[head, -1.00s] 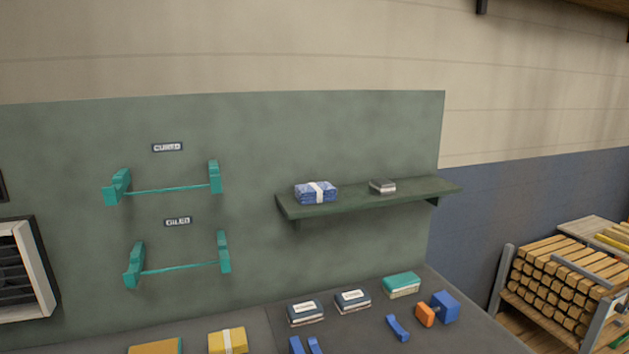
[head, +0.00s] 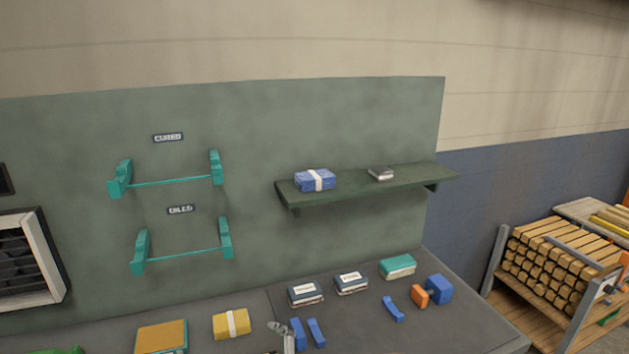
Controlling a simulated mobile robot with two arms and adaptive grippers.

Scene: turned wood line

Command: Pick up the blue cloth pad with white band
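The blue cloth pad with a white band (head: 315,180) lies flat on the left part of the green wall shelf (head: 410,185). It is a folded, mottled blue block with the white band around its middle. Nothing touches it from above, and its front and top are in plain sight.
A small grey block (head: 381,174) sits right of the pad on the shelf. Teal brackets (head: 130,178) hang left. On the bench below are a yellow banded pad (head: 231,324), boxes (head: 305,293), blue pieces (head: 316,332) and an unclear grey metal shape (head: 288,342).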

